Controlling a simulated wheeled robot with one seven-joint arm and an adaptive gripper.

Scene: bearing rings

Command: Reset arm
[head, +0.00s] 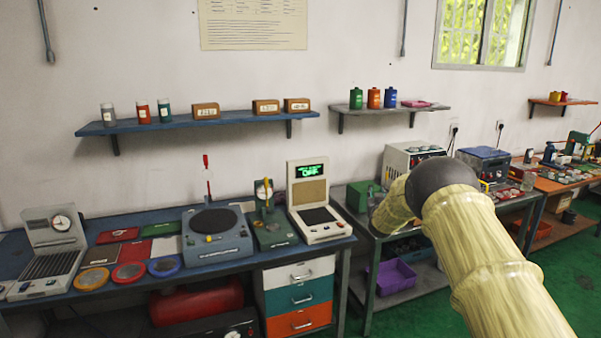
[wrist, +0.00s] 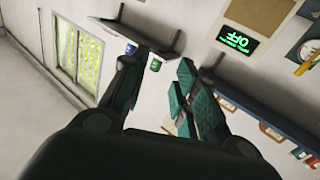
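My gripper (wrist: 155,92) shows in the wrist view with its two dark, teal-padded fingers apart and nothing between them. It is held up in the air, and the wrist view is strongly tilted. In the head view my cream arm with a dark joint reaches up from the lower right, and the arm mostly hides the gripper. A yellow ring (head: 92,279), a red ring (head: 128,271) and a blue ring (head: 163,266) lie along the front of the blue bench, well left of my arm.
On the blue bench (head: 105,295) stand a round-plate device (head: 216,235) and a cream tester (head: 317,203) with a green display, which reads OFF in the wrist view (wrist: 239,40). A wall shelf (head: 190,124) holds jars and boxes. A grey bench stands behind my arm.

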